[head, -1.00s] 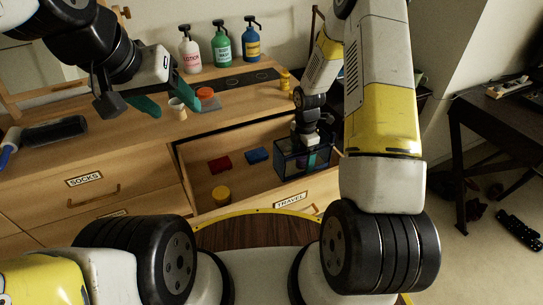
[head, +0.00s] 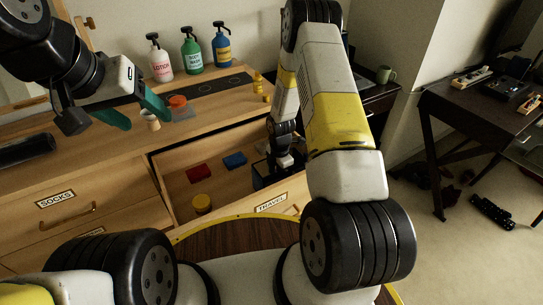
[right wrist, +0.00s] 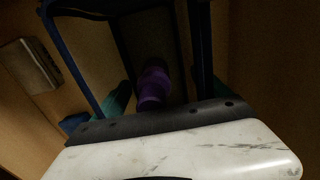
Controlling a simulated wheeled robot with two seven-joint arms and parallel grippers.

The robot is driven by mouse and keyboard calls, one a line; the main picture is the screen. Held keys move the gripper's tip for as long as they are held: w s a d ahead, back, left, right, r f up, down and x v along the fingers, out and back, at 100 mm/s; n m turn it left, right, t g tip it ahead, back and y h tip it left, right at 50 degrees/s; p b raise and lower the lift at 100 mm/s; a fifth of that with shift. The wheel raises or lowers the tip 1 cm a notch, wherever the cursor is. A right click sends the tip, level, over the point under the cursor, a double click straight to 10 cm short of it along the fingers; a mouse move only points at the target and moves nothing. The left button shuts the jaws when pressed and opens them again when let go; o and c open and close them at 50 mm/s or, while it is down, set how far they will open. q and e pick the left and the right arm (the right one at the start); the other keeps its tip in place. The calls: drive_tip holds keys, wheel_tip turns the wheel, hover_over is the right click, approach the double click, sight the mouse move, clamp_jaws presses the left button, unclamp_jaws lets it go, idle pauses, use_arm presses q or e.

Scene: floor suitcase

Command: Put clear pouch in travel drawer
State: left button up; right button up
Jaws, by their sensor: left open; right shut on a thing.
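The clear pouch (head: 261,175), a see-through box shape with dark blue edges, is at the right end of the open travel drawer (head: 230,196). My right arm hides much of it. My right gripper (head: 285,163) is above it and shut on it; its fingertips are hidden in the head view. In the right wrist view the pouch's blue edges (right wrist: 75,65) frame a purple item (right wrist: 153,84), with teal fingers (right wrist: 117,99) beside it. I cannot tell if the pouch touches the drawer floor. My left gripper (head: 135,112) is open and empty over the dresser top.
Pump bottles (head: 191,50) stand at the back of the dresser top. A dark desk (head: 480,105) is at right.

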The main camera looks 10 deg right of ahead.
drive_tip(key=o, duration=1.3)
drive_tip(key=shift+c, duration=0.2)
wheel_tip(320, 180, up, 12)
drive_tip(key=shift+f, duration=0.1)
drive_tip(key=s+r+m+t, duration=0.25)
drive_tip(key=r+m, duration=0.25)
drive_tip(key=r, duration=0.7)
drive_tip(key=s+r+m+t, duration=0.1)
drive_tip(key=s+r+m, duration=0.35)
drive_tip(key=r, duration=0.65)
drive_tip(key=s+a+r+m+t+y, duration=0.2)
drive_tip(key=s+r+m, duration=1)
drive_tip(key=s, duration=0.4)
drive_tip(key=shift+s+r+t, duration=0.15)
drive_tip(key=shift+s+t, duration=0.05)
drive_tip(key=shift+t, duration=0.15)
